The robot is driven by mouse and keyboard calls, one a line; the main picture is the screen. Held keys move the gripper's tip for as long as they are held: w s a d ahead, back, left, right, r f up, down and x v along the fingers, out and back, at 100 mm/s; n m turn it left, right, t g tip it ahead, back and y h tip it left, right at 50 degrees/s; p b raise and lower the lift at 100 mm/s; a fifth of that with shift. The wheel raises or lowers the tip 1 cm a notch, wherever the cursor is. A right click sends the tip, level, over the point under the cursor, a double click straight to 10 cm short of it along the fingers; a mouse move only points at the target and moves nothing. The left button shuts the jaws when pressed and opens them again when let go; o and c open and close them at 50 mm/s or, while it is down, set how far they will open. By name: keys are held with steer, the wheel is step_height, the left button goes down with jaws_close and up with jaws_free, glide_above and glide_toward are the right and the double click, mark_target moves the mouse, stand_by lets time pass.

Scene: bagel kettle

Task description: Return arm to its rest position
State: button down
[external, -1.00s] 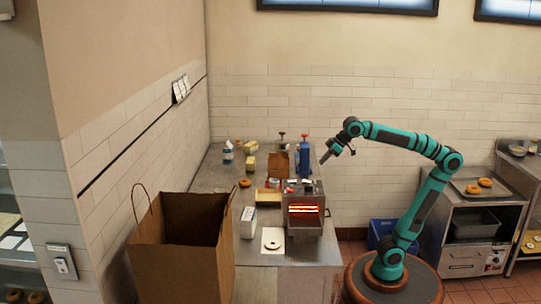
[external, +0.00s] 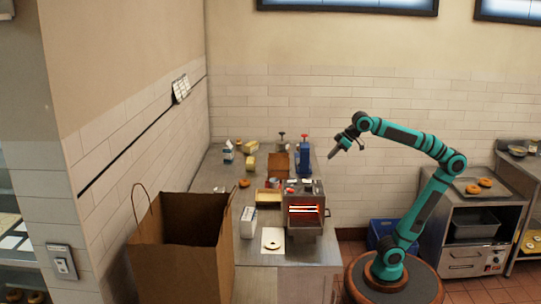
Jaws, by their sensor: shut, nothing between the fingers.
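My gripper (external: 333,153) is at the end of my teal and black arm (external: 407,138). It hangs in the air just right of the metal worktable (external: 206,180), a little above table height, and points down and to the left. Its fingers are shut with nothing between them. The arm rises from its round base, bends at the elbow, and reaches left. The gripper is apart from everything on the table.
On the table are a toaster oven (external: 304,211) with glowing bars, a blue device (external: 304,158), a bagel (external: 244,183) and several cartons. A large paper bag (external: 182,245) stands in front. A blue bin (external: 382,230) and a metal cabinet with a bagel tray (external: 458,187) stand near my arm.

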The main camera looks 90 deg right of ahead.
steer(key=s+d+f+t, duration=0.1)
steer(key=s+f+t, duration=0.5)
steer(key=f+t, duration=0.3)
steer(key=shift+s+d+f+t, duration=0.2)
steer(key=shift+d+f+t, duration=0.15)
steer(key=shift+f, duration=0.6)
stand_by(0.6)
